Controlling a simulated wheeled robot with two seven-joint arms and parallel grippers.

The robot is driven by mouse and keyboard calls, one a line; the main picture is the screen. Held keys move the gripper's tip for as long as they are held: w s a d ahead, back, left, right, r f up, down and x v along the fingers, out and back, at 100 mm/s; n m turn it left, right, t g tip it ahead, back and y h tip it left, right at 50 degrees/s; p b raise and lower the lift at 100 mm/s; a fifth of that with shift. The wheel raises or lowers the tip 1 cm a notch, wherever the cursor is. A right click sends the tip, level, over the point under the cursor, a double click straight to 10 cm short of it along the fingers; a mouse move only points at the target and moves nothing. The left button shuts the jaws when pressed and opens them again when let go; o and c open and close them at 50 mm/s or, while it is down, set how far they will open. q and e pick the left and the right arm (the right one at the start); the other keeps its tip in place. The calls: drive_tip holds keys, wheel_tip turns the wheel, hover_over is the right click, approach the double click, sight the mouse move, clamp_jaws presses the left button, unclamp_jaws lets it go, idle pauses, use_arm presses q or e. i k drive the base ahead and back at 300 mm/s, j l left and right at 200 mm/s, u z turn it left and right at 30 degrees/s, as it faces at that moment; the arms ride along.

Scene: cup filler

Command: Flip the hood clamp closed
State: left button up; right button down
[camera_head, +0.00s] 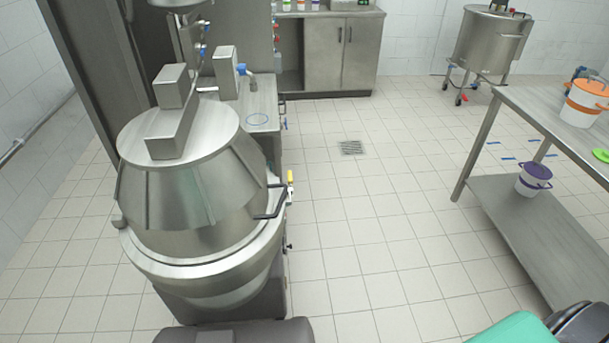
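A large steel machine with a cone-shaped hood (190,190) stands at the left. The hood sits down over the round bowl rim (200,260). On the hood's right side is a bent black handle (271,205). Just beside it is a small upright lever with a yellow part (290,185). I cannot tell for sure which of these is the hood clamp, or how it is set. Neither of my grippers shows in the head view.
A steel table (545,115) with a lower shelf stands at the right, holding an orange-and-white bucket (586,102). A purple-and-white bucket (533,180) is on the shelf. A steel cabinet (330,50) and wheeled tank (490,42) stand behind. The tiled floor between is clear.

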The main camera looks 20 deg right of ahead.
sight(291, 192)
drive_tip(key=k+l, duration=0.1)
drive_tip(key=l, duration=0.25)
drive_tip(key=k+l, duration=0.1)
drive_tip(key=l, duration=0.25)
drive_tip(key=k+l, duration=0.1)
drive_tip(key=l, duration=0.25)
drive_tip(key=k+l, duration=0.1)
drive_tip(key=l, duration=0.25)
drive_tip(key=i+l+u, duration=0.1)
drive_tip(key=i+l, duration=0.15)
drive_tip(key=i+l+u, duration=0.1)
drive_tip(key=i+l, duration=0.15)
drive_tip(key=i+l+u, duration=0.15)
drive_tip(key=l, duration=0.3)
drive_tip(key=i+l+u, duration=0.1)
drive_tip(key=i+l, duration=0.2)
drive_tip(key=i+l+u, duration=0.1)
drive_tip(key=l, duration=0.3)
drive_tip(key=i+l+u, duration=0.1)
drive_tip(key=i+l, duration=0.2)
drive_tip(key=i+l+u, duration=0.1)
drive_tip(key=l, duration=0.4)
drive_tip(key=i, duration=0.1)
